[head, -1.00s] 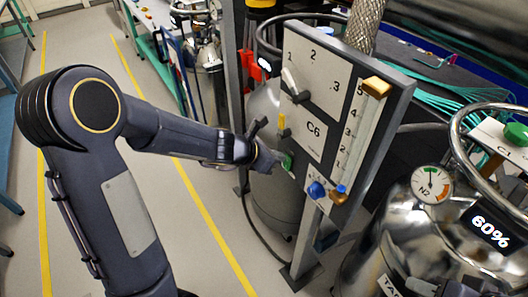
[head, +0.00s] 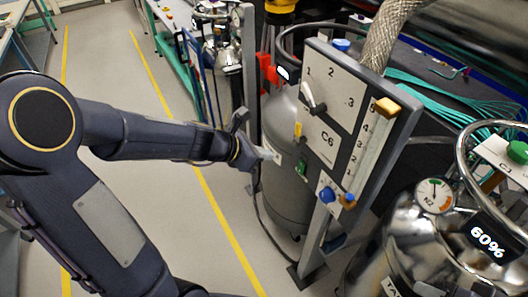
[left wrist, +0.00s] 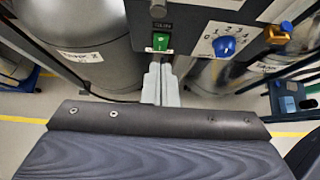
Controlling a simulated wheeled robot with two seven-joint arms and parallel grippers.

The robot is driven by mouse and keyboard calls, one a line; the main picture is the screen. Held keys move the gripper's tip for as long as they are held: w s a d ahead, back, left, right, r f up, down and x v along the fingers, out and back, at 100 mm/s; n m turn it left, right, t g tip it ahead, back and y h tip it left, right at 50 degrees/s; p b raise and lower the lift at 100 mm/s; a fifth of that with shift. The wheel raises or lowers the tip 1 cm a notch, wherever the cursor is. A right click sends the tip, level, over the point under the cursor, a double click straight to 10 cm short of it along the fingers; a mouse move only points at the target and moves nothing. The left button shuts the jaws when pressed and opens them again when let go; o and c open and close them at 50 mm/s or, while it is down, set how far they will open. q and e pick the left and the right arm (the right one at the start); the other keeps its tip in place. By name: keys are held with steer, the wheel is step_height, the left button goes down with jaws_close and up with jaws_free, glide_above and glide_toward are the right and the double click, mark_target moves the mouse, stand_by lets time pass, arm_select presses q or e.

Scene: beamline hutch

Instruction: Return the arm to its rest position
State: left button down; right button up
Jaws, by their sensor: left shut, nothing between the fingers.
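My left arm comes in from the left in the head view. Its gripper (head: 270,155) is shut and empty, its tips a short way left of the C6 panel (head: 325,160). In the left wrist view the closed fingers (left wrist: 161,84) point toward the panel's lower edge, just below the green switch (left wrist: 160,41). That green switch also shows in the head view (head: 301,168), to the right of the fingertips. A gap seems to lie between tips and panel. My right gripper is not in view.
The panel carries a blue knob (head: 327,194), a black-and-white dial lever (head: 315,105) and an orange slider block (head: 387,107). A grey cylinder (head: 284,200) stands behind it. A steel tank with a 60% display (head: 487,242) is at right. Open floor (head: 180,230) lies left.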

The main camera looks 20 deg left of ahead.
arm_select(q)
steer(key=s+d+r+m+g+h, duration=0.1)
steer(key=s+r+m, duration=0.2)
steer(key=s+m, duration=0.35)
steer(key=s+d+r+m, duration=0.1)
steer(key=s+r+m, duration=0.35)
steer(key=m, duration=0.25)
steer(key=s+a+f+m+y, duration=0.1)
steer(key=s+m, duration=0.5)
steer(key=s+a+f+m+g+y, duration=0.1)
steer(key=s+f+m+y, duration=0.1)
steer(key=s+m, duration=0.4)
steer(key=shift+a+m+g+y, duration=0.3)
steer(key=shift+a+m, duration=0.1)
steer(key=shift+m, duration=0.25)
steer(key=shift+f, duration=0.1)
